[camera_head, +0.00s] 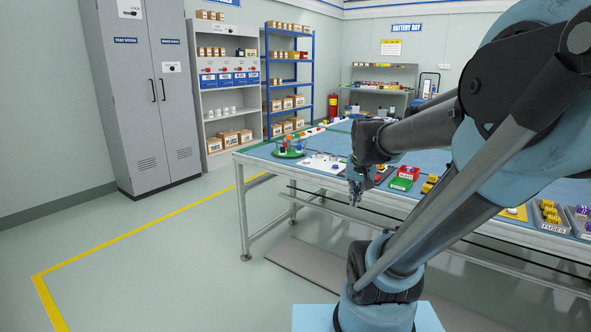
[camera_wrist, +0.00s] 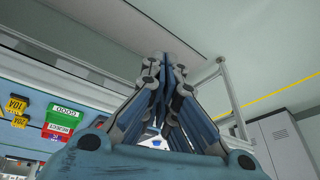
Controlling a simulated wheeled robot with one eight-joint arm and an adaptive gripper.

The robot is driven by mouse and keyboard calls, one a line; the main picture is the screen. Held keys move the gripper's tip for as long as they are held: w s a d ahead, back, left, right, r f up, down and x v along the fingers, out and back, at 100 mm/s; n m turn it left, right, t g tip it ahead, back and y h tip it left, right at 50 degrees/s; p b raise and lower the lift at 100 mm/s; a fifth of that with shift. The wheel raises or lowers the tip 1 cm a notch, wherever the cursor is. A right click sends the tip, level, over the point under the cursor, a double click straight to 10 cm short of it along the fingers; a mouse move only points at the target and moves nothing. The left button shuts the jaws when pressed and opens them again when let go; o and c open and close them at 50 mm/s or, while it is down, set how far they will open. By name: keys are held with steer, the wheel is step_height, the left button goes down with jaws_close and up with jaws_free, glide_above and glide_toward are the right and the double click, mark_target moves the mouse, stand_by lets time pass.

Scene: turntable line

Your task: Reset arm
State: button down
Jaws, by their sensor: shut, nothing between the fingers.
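My gripper (camera_head: 355,190) hangs pointing down in front of the near edge of the workbench (camera_head: 245,158) in the head view. In the wrist view my gripper (camera_wrist: 172,62) has its fingers together, shut and empty. My arm is folded and fills the right of the head view, hiding part of the bench behind it.
On the bench are a green turntable (camera_head: 289,153), a green bin (camera_head: 401,184), a red bin (camera_head: 409,172) and a tray of yellow blocks (camera_head: 548,215). Grey cabinets (camera_head: 140,90) and shelves stand behind. Open floor (camera_head: 160,260) lies to the left.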

steer(key=s+f+n+g, duration=0.1)
steer(key=s+f, duration=0.3)
steer(key=s, duration=0.3)
steer(key=s+f+n+g, duration=0.1)
steer(key=s+f, duration=0.2)
steer(key=s, duration=0.3)
steer(key=shift+s+f, duration=0.35)
steer(key=shift+s, duration=0.05)
